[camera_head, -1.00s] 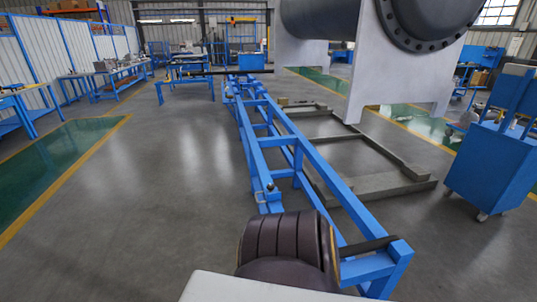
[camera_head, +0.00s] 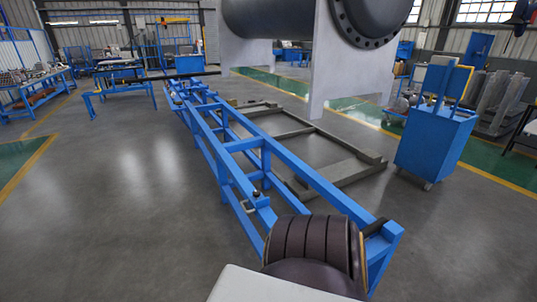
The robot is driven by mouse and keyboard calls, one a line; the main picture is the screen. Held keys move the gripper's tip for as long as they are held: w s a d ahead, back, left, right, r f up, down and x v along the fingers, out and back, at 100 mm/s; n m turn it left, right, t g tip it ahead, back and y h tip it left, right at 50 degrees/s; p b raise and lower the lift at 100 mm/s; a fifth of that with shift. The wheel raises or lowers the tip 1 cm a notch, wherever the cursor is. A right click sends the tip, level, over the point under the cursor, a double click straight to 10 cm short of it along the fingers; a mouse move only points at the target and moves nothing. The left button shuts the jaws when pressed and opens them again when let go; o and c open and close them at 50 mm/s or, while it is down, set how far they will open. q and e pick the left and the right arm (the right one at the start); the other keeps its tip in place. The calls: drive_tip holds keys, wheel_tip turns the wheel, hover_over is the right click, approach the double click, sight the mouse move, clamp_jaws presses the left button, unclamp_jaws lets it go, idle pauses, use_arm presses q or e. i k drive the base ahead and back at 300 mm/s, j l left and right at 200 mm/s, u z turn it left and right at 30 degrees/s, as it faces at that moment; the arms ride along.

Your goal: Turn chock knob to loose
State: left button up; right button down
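The large grey flanged shell (camera_head: 290,18) lies on pale saddle supports (camera_head: 338,65) at the top, with bolt holes around its flange (camera_head: 372,25). A long blue frame (camera_head: 300,178) runs from the lower right away to the back left. A small dark knob-like part (camera_head: 256,195) sits on the frame's near left side, beside a small pale bracket (camera_head: 246,206). It is too small to tell whether this is the chock knob or how it is turned. Neither of my grippers is in view.
A blue wheeled cart (camera_head: 435,140) stands at the right. Grey floor beams (camera_head: 335,175) lie under and beside the shell. Blue workbenches (camera_head: 125,88) stand at the back left. The grey floor (camera_head: 110,210) left of the frame is clear.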

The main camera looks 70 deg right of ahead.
sight(256, 194)
drive_tip(key=i+l+z, duration=0.1)
drive_tip(key=i+z, duration=0.95)
drive_tip(key=z, duration=0.15)
drive_tip(key=i+z, duration=0.3)
drive_tip(key=z, duration=0.15)
drive_tip(key=i+z, duration=0.2)
drive_tip(key=z, duration=0.3)
drive_tip(key=i+j+z, duration=0.15)
drive_tip(key=z, duration=0.35)
drive_tip(key=i+j+z, duration=0.15)
drive_tip(key=z, duration=0.3)
drive_tip(key=j+z, duration=0.35)
drive_tip(key=z, duration=0.15)
drive_tip(key=i+j+z, duration=0.1)
drive_tip(key=j+z, duration=0.2)
drive_tip(key=z, duration=0.2)
